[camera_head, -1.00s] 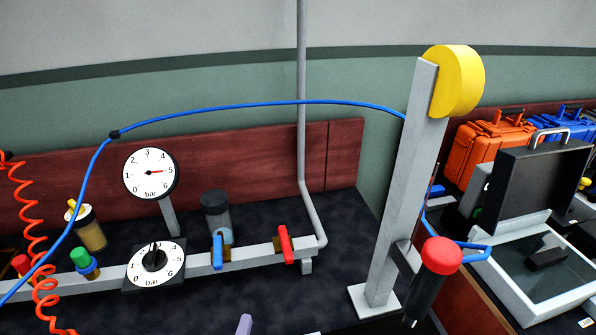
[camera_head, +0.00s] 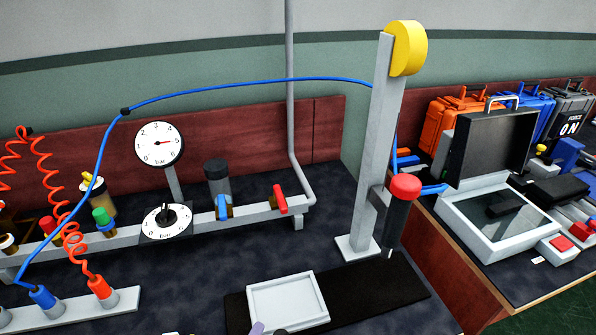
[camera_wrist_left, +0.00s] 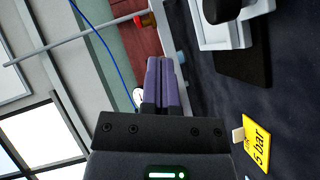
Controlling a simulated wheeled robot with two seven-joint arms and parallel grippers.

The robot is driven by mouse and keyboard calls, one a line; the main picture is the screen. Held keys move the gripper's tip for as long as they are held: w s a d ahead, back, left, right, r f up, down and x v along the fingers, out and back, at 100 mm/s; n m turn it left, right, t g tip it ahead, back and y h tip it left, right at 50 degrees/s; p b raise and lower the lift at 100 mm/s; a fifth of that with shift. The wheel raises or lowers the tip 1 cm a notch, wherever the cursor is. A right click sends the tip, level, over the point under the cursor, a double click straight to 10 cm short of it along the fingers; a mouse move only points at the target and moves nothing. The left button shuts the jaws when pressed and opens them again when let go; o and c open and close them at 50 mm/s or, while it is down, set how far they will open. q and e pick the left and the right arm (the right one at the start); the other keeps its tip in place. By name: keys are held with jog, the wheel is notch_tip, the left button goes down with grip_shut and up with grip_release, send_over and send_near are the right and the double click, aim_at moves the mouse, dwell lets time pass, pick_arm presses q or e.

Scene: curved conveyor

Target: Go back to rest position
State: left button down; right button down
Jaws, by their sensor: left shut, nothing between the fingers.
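My left gripper (camera_head: 257,328) shows only as a small purple fingertip at the bottom edge of the head view, in front of the white tray (camera_head: 287,300). In the left wrist view, its two purple fingers (camera_wrist_left: 160,84) lie together, shut and empty. My right gripper is not in view. The tray appears empty and lies on a black mat (camera_head: 385,295). A grey post (camera_head: 378,150) with a yellow round top stands behind it, with a red-capped black tool (camera_head: 398,215) hanging at its side.
A pipe manifold with a gauge (camera_head: 159,144), a dial (camera_head: 167,220) and valves runs along the back. A blue hose arches overhead and red coiled hoses hang left. An open case (camera_head: 495,220) stands right. In the left wrist view, a yellow "5 bar" tag (camera_wrist_left: 257,143) lies on the bench.

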pick_arm(q)
jog(key=s+f+m+g, duration=0.1)
jog(key=s+m+g, duration=0.3)
jog(key=m, duration=0.1)
jog(key=s+a+f+m+g, duration=0.1)
jog(key=s+m+g, duration=0.1)
jog(key=m, duration=0.1)
jog(key=shift+s+f+g+y, duration=0.1)
jog(key=shift+f+g+y, duration=0.2)
jog(key=s+a+m+g+y, duration=0.4)
jog(key=s+a+g, duration=0.1)
jog(key=s+a, duration=0.15)
jog(key=s+a+f+g, duration=0.1)
jog(key=s+f, duration=0.2)
jog(key=f, duration=0.7)
jog(key=s+f+g, duration=0.1)
jog(key=s+f, duration=0.2)
jog(key=f, duration=0.7)
jog(key=s+a+f, duration=0.2)
jog(key=s+f, duration=0.2)
jog(key=s, duration=0.2)
jog(key=s+a+f+g, duration=0.1)
jog(key=s+f, duration=0.3)
jog(key=s, duration=0.3)
jog(key=shift+a+m+y, duration=0.35)
jog(key=shift+m+y, duration=0.05)
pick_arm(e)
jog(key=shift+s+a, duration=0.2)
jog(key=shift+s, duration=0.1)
